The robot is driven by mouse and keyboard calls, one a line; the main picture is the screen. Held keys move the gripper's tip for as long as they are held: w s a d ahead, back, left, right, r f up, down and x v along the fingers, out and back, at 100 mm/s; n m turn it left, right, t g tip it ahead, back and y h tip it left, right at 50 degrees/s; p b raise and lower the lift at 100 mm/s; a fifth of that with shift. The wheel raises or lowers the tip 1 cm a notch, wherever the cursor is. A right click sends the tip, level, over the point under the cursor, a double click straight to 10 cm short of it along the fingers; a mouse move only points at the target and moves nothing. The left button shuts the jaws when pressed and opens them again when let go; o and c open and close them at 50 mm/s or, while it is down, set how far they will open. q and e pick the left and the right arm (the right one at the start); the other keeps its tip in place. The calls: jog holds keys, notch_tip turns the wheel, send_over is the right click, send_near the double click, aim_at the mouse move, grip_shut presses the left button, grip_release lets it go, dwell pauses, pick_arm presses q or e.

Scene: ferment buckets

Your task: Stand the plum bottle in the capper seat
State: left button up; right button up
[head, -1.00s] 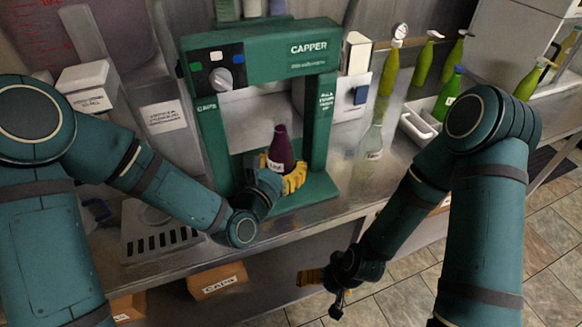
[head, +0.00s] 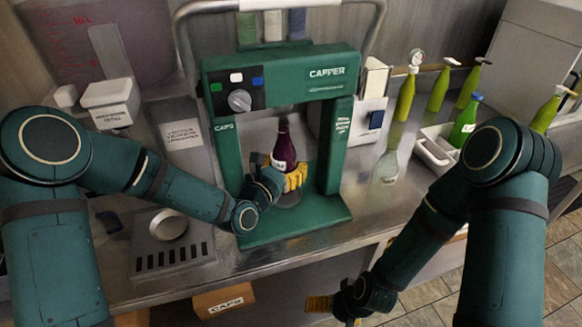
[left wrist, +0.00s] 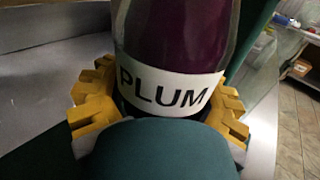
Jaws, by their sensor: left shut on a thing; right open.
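The plum bottle (head: 284,145), dark purple with a white label, stands upright between the posts of the green capper (head: 280,82). My left gripper (head: 292,182) is shut around its lower part, and yellow fingers flank the PLUM label in the left wrist view (left wrist: 165,88). The bottle's foot and the capper seat are hidden by the gripper, so I cannot tell whether they touch. The capper's green base plate (head: 315,218) shows in front. My right gripper (head: 318,303) is open and empty, low in front of the counter.
Several green bottles stand at the back right, one in a white tray (head: 436,153). A clear bottle (head: 388,168) stands right of the capper. A drip grate (head: 172,255) lies at the left. A CAPS box (head: 224,300) is under the counter. The counter front is mostly clear.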

aim_at(289, 138)
pick_arm(q)
jog(key=shift+f+b, duration=1.1)
jog(key=shift+b, duration=0.3)
dwell(2.3)
jog(key=o, duration=1.3)
jog(key=shift+o, duration=1.2)
jog(key=shift+a, duration=0.1)
notch_tip(289, 138, up, 10)
jog(key=shift+r, duration=0.1)
jog(key=s+d, duration=0.4)
jog(key=s, duration=0.8)
jog(key=shift+s+r, duration=0.2)
jog(key=shift+r, duration=0.2)
